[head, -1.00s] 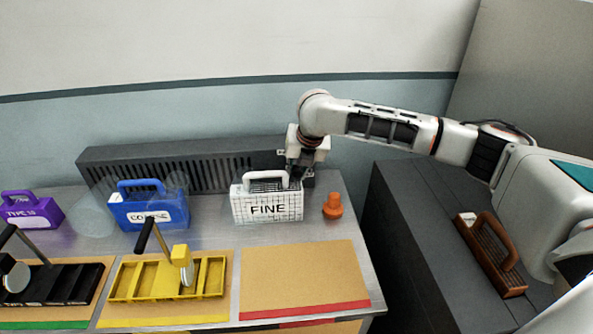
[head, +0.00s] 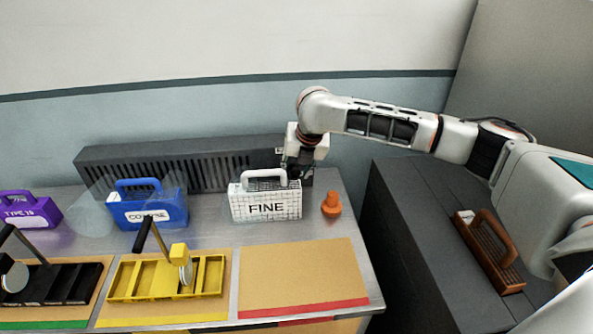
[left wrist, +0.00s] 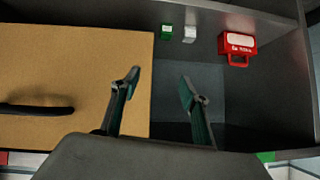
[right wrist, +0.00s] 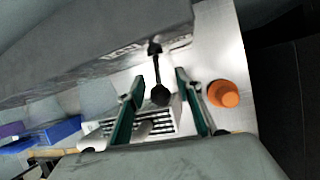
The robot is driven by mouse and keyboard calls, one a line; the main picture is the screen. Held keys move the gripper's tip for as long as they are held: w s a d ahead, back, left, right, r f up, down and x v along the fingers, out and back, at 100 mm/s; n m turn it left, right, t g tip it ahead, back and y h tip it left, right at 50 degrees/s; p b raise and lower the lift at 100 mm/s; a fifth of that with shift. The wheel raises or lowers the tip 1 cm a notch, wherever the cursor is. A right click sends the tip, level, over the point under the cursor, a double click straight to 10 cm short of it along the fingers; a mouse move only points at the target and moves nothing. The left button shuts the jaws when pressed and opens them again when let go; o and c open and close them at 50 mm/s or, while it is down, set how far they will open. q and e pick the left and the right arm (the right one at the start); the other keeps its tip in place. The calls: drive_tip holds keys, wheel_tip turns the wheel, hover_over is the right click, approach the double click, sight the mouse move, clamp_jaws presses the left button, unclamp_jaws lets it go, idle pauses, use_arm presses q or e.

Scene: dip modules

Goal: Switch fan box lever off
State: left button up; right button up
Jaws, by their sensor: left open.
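The fan box (head: 185,165) is a long dark grey slotted box along the back of the table; it shows as a grey body in the right wrist view (right wrist: 90,55). Its black lever with a round knob (right wrist: 158,88) sticks out from its end in the right wrist view. My right gripper (head: 292,162) is at the fan box's right end, behind the FINE box. In the right wrist view my right gripper (right wrist: 158,84) is open, with the lever between its fingers, no clear contact.
The white FINE box (head: 265,208) and an orange cone-like piece (head: 331,204) stand close to my right gripper. Blue (head: 150,208) and purple (head: 30,210) boxes are further left. Yellow (head: 165,280) and black trays hold levered tools. The right front mat (head: 295,275) is bare.

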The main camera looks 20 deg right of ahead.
drive_tip(key=v, duration=1.1)
drive_tip(key=shift+s, duration=0.2)
drive_tip(key=shift+d+r, duration=0.1)
drive_tip(key=shift+r, duration=0.05)
